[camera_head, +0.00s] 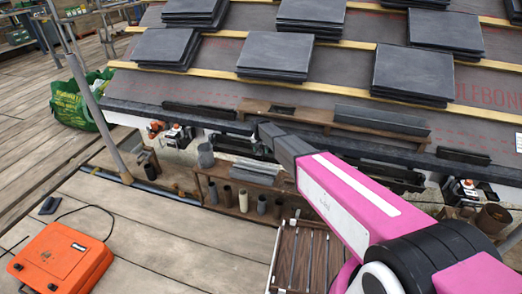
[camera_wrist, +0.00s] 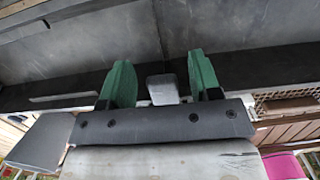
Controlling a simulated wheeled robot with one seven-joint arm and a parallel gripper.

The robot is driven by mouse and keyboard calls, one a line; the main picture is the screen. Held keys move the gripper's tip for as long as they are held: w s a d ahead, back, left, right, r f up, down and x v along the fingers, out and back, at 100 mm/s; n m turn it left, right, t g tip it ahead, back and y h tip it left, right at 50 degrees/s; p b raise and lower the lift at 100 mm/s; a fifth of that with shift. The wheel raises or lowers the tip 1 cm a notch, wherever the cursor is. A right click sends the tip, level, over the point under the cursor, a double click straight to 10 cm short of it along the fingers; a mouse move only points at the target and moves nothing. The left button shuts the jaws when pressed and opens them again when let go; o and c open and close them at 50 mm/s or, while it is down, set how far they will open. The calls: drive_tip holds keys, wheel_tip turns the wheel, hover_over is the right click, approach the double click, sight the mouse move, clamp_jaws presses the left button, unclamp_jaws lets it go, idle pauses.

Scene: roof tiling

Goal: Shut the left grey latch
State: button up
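My gripper (camera_head: 268,138) is at the roof's front edge in the head view, small and dark at the end of my pink arm. In the wrist view its two green fingers (camera_wrist: 163,84) stand wide apart. A small grey block (camera_wrist: 162,89) shows between them, and neither finger touches it; I cannot tell whether it is a latch. No grey latch can be made out for certain in the head view. An orange case (camera_head: 62,258) lies shut on the planks at the lower left, well away from my gripper; its latches are too small to tell.
Stacks of grey slates (camera_head: 278,52) rest on the roof battens above. A brown wooden rack (camera_head: 300,114) lies along the lower roof. Several pots and a wooden shelf (camera_head: 238,180) stand below the eave. A scaffold pole (camera_head: 95,108) and a green bag (camera_head: 80,100) are at the left.

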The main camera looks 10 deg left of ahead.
wheel_tip(320, 180, up, 11)
drive_tip(key=s, duration=0.1)
idle(0.5)
drive_tip(key=shift+s+f, duration=0.1)
drive_tip(key=shift+f, duration=0.05)
